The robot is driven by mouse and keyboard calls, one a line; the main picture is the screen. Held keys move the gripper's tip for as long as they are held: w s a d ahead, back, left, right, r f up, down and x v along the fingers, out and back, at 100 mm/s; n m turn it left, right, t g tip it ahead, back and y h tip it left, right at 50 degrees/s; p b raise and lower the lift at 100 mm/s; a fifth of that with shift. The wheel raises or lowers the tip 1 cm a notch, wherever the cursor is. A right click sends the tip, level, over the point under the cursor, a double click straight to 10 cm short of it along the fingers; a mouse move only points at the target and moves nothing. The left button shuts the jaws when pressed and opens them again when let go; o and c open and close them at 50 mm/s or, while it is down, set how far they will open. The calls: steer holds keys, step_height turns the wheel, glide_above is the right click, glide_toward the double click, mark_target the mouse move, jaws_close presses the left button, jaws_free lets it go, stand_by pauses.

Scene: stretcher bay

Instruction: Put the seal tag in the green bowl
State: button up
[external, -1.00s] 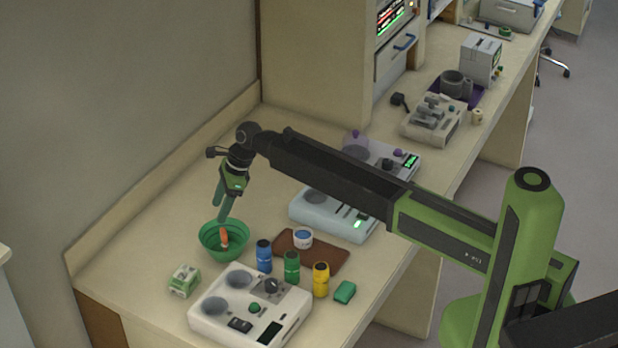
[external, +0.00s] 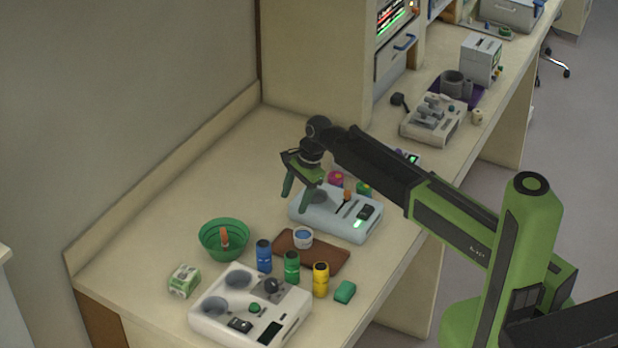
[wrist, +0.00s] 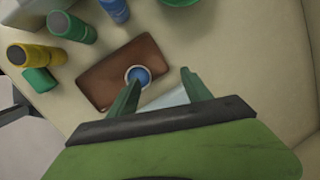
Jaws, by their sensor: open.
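The green bowl (external: 211,252) stands on the bench at the left of the external view. A small orange piece (external: 225,238), which looks like the seal tag, is inside the bowl, standing or leaning; its exact shape is too small to tell. In the wrist view only the edge of the green bowl (wrist: 180,3) shows at the top. My gripper (external: 297,199) is open and empty, to the right of the bowl and above the left end of the pale blue device. Its two spread fingers also show in the wrist view (wrist: 162,80).
A brown tray (external: 325,258) holds a blue-topped white cup (external: 303,238). Blue (external: 264,256), green (external: 291,268) and yellow (external: 321,280) bottles stand in front, near a white device (external: 215,315). The pale blue device (external: 350,228) lies under my gripper. Bench left of it is clear.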

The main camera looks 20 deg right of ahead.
steer(key=s+d+f+n+h+b, duration=0.1)
steer(key=s+d+n, duration=0.3)
steer(key=d, duration=0.9)
steer(key=s+d+f+n+h+b, duration=0.1)
steer(key=s+d+f+n+b, duration=0.1)
steer(key=s+d+f+n, duration=0.2)
steer(key=s+d+f+n+h+b, duration=0.1)
steer(key=s+d+n, duration=0.3)
steer(key=d, duration=1.7)
steer(key=s+f+b, duration=0.1)
steer(key=s, duration=0.4)
steer(key=shift+s+d+f+n+g+b, duration=0.15)
steer(key=shift+d+f+n+g+b, duration=0.1)
steer(key=shift+d+n+g+b, duration=0.05)
